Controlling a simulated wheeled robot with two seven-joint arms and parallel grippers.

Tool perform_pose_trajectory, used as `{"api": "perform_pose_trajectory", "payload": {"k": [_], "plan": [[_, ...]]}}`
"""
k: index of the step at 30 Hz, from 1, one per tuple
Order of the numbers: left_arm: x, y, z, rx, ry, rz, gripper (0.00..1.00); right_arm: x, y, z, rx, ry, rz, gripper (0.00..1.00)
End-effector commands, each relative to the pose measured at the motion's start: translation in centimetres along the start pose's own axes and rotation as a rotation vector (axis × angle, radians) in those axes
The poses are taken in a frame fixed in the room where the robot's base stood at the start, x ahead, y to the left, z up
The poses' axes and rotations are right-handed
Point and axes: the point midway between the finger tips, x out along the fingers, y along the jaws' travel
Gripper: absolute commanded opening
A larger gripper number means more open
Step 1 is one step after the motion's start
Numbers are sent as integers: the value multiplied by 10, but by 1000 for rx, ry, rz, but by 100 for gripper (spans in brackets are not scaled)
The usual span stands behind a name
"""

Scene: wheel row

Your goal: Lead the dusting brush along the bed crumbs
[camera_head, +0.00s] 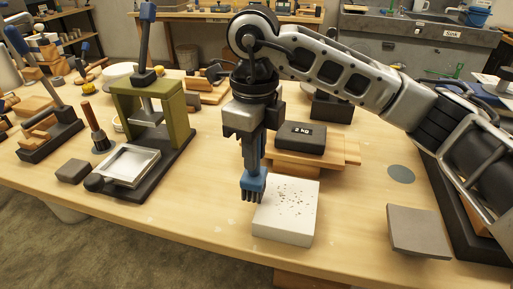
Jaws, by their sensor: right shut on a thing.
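My right gripper (252,148) is in the middle of the view, pointing down and shut on the dusting brush. The dusting brush (253,183) has a blue head with dark bristles below, and is held roughly upright. Its bristles are at the left edge of the bed (275,228), a pale square block near the table's front. I cannot tell whether they touch it. Dark crumbs (290,198) lie scattered over the bed's top. The brush's upper part is hidden by the gripper. My left gripper is not in view.
A black 2 kg weight (301,137) sits on wooden boards (335,153) behind the bed. A green press (176,108) with a metal tray (132,165) stands to the left. A grey block (418,231) is at right. The table between press and bed is clear.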

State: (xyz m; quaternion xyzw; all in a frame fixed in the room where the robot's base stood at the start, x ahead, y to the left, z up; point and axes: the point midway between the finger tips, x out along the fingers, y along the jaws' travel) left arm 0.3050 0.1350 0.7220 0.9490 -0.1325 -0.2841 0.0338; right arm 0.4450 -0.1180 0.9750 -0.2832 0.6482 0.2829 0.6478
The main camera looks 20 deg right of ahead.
Motion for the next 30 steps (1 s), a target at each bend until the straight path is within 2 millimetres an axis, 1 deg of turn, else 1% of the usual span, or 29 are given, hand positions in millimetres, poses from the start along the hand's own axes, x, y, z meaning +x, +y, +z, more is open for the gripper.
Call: {"api": "perform_pose_trajectory", "payload": {"k": [8, 30], "plan": [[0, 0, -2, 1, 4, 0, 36, 16, 0, 0, 0, 1, 0, 0], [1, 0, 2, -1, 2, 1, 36, 21, 0, 0, 0, 0, 0, 0]]}}
